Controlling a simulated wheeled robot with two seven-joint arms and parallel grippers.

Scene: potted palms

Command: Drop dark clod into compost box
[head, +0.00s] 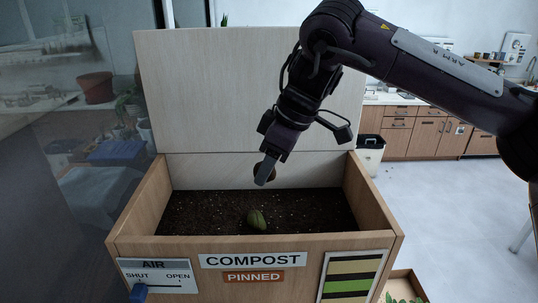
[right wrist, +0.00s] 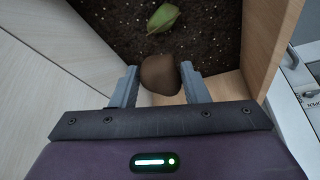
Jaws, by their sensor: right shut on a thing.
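The compost box (head: 160,208) is a wooden box with its lid up, marked COMPOST and PINNED, with dark soil (head: 200,208) inside. My right gripper (head: 265,173) is over the back part of the box, above the soil. In the right wrist view its two fingers (right wrist: 160,84) are shut on the dark clod (right wrist: 160,72), a brown rounded lump. In the head view the clod (head: 271,174) is mostly hidden behind a finger. A green leaf-like piece (head: 256,219) lies on the soil and also shows in the right wrist view (right wrist: 162,17). My left gripper is not in view.
The raised lid (head: 215,95) stands behind the box. An AIR slider (head: 139,292) with SHUT and OPEN marks and a striped colour panel (head: 350,278) are on the front. A wooden crate with green leaves (head: 405,288) stands at lower right. Floor is clear at right.

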